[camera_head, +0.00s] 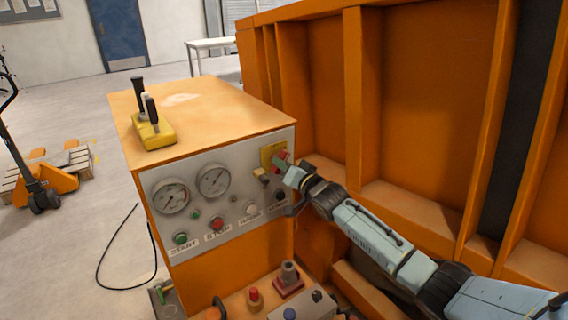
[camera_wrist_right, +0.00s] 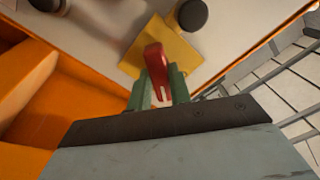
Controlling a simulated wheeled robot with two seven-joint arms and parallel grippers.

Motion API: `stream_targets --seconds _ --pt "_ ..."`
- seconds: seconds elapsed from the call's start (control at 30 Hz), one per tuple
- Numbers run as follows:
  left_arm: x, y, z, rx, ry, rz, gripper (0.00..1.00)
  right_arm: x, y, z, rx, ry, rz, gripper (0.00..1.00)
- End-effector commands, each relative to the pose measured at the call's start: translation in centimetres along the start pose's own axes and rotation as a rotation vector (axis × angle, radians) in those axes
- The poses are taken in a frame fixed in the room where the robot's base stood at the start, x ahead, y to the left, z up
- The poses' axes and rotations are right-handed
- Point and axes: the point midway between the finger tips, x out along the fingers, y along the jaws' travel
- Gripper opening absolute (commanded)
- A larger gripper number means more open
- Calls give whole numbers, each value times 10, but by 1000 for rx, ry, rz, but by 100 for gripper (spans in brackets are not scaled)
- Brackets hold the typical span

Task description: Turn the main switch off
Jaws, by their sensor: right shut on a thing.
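The main switch is a red handle (camera_head: 282,155) on a yellow plate (camera_head: 267,153) at the upper right of the grey control panel (camera_head: 235,210). In the right wrist view the red handle (camera_wrist_right: 156,68) stands between the green fingers of my right gripper (camera_wrist_right: 160,88), with the yellow plate (camera_wrist_right: 178,45) behind it. My right gripper (camera_head: 284,162) is shut on the handle in the head view and partly hides it. The handle's exact angle is hard to tell. My left gripper is not in view.
The panel also carries two gauges (camera_head: 213,180), a green start button (camera_head: 180,238) and a red stop button (camera_head: 216,223). A yellow joystick box (camera_head: 154,131) sits on the orange cabinet top. Orange ribbed wall (camera_head: 420,100) stands close on the right.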

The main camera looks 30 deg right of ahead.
Motion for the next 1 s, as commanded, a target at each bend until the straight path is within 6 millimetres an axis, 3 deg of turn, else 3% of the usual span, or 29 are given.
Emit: stream_targets --seconds 0.5,1.0 --pt "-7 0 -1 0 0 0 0 0 0 -1 -450 1 0 0" --pt "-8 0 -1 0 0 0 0 0 0 -1 -639 2 -1 0"
